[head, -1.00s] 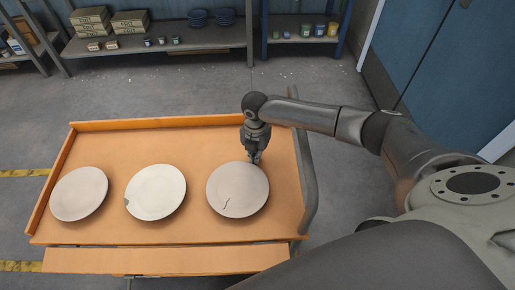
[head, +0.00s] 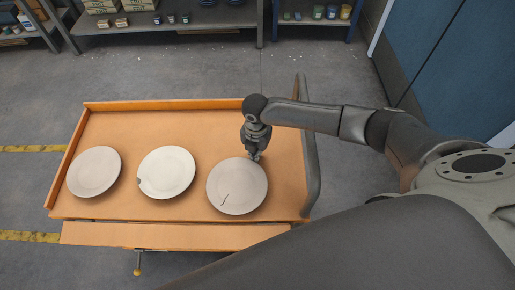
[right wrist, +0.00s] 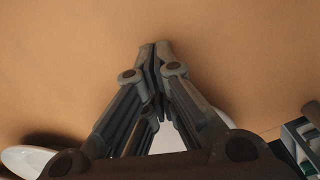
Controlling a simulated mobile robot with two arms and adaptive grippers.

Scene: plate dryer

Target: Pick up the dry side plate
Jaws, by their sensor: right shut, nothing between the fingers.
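Three pale plates stand in a row on the orange cart top. The left plate (head: 94,172) looks unmarked. The middle plate (head: 167,173) has a small dark chip at its lower left rim. The right plate (head: 236,188) has a dark crack line on it. I cannot tell from the pictures which plate is dry. My right gripper (head: 254,157) is shut and empty at the far edge of the right plate; I cannot tell if they touch. In the right wrist view its fingertips (right wrist: 155,45) meet over bare orange surface. My left gripper is not in view.
The orange cart (head: 180,118) has a raised far rim and a grey handle (head: 308,150) at its right end, close to my right arm. The cart top behind the plates is clear. A shelf (head: 165,42) with boxes and jars stands at the back.

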